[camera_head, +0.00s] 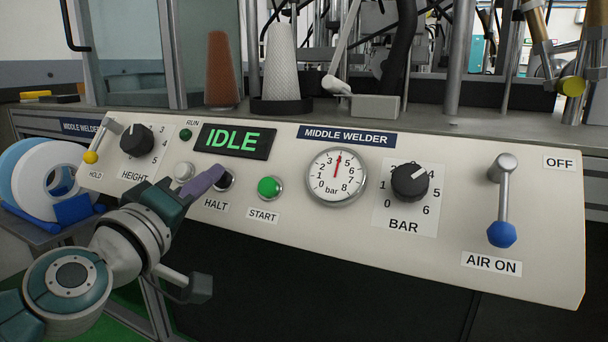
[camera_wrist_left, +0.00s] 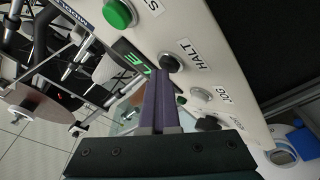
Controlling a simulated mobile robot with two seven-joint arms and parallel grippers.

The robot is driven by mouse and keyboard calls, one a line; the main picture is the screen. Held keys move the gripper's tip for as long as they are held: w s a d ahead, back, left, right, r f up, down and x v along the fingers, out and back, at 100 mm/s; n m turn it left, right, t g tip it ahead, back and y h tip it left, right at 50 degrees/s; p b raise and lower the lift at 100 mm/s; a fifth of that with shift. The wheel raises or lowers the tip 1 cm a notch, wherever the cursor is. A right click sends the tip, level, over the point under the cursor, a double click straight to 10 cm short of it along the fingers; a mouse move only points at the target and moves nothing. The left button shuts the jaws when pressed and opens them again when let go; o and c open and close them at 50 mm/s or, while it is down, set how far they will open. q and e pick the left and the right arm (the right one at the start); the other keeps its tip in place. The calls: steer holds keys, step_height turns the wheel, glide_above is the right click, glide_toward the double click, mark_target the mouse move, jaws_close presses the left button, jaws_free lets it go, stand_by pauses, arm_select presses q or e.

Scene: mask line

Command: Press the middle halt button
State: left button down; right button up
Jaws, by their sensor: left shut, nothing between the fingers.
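The middle welder's panel (camera_head: 330,220) carries a black halt button (camera_head: 229,183) above the HALT label, left of the green start button (camera_head: 269,187). The halt button also shows in the left wrist view (camera_wrist_left: 170,62), just beyond the fingertips. My left gripper (camera_head: 214,174) is shut and empty. Its purple fingers point at the halt button and partly cover it in the head view. I cannot tell whether the tips touch it. The display (camera_head: 236,141) above reads IDLE in green. My right gripper is not in view.
A pale button (camera_head: 184,171) sits left of the halt button. The height knob (camera_head: 137,140), pressure gauge (camera_head: 336,177), bar knob (camera_head: 410,182) and blue-tipped air lever (camera_head: 502,232) are on the same panel. White and blue rolls (camera_head: 45,175) stand at the left.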

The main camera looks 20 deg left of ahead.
arm_select(q)
steer(key=shift+s+r+p, duration=0.5)
steer(key=shift+s+p, duration=0.1)
steer(key=shift+p, duration=0.15)
steer(key=shift+r, duration=0.1)
steer(key=shift+s+a+r+p, duration=0.1)
steer(key=shift+s+r+p, duration=0.7)
steer(key=shift+s+p, duration=0.25)
steer(key=shift+s+a+r+p, duration=0.1)
steer(key=shift+s+r+p, duration=0.65)
steer(key=shift+s+p, duration=0.2)
steer(key=shift+w+d, duration=0.1)
